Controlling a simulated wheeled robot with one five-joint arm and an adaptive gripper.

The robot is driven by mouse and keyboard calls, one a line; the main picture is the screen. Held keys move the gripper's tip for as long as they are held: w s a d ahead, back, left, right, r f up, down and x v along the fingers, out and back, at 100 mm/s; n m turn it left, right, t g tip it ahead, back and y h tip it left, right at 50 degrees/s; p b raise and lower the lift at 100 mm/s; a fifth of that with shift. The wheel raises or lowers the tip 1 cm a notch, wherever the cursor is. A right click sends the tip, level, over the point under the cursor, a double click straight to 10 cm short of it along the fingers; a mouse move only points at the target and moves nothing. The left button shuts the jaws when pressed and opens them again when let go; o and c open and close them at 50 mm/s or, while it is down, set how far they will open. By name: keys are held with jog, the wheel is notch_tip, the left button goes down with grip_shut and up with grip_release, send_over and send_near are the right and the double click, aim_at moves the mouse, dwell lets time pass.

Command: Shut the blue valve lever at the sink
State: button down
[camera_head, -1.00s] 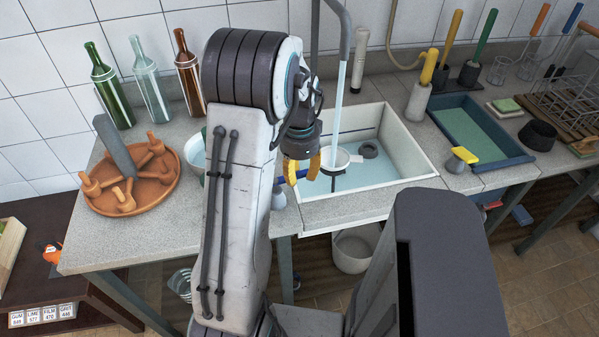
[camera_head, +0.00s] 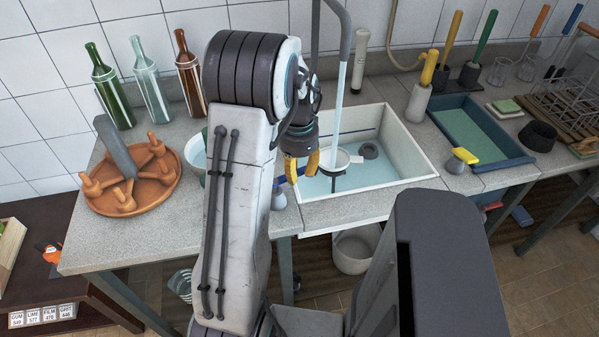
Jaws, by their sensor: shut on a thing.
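The sink (camera_head: 408,172) is a white basin with water, right of my arm. A stream of water (camera_head: 338,100) runs from a grey spout (camera_head: 344,42) into it. The blue valve lever (camera_head: 281,181) shows as a short blue piece at the sink's left side, partly behind my gripper and arm. My gripper (camera_head: 301,172), with yellow fingers, points down at the sink's left rim. It is shut on the blue lever, though the contact itself is mostly hidden.
A terracotta dish (camera_head: 165,195) with pegs and several bottles (camera_head: 148,82) stand left on the counter. A blue tray (camera_head: 480,135), brushes (camera_head: 440,68) and a wire rack (camera_head: 570,105) are to the right. A white bucket (camera_head: 355,250) is below the sink.

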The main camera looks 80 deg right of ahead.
jog(key=n, duration=0.1)
jog(key=w+d+n, duration=0.1)
jog(key=n, duration=0.1)
jog(key=shift+w+d+f+n, duration=0.2)
jog(key=shift+n, duration=0.1)
jog(key=w+n, duration=0.1)
jog(key=n, duration=0.1)
jog(key=w+d+n, duration=0.1)
jog(key=n, duration=0.1)
jog(key=shift+w+n, duration=0.15)
jog(key=shift+n, duration=0.15)
jog(key=w+n, duration=0.1)
jog(key=n, duration=0.2)
jog(key=shift+w+d+f+b, duration=0.1)
jog(key=shift+w+b, duration=0.25)
jog(key=shift+w+n, duration=0.45)
jog(key=shift+n, duration=0.4)
jog(key=shift+w+n, duration=0.4)
jog(key=shift+n, duration=0.45)
jog(key=c, duration=1.3)
grip_release()
jog(key=o, duration=0.5)
jog(key=shift+c, duration=0.2)
jog(key=shift+r, duration=0.2)
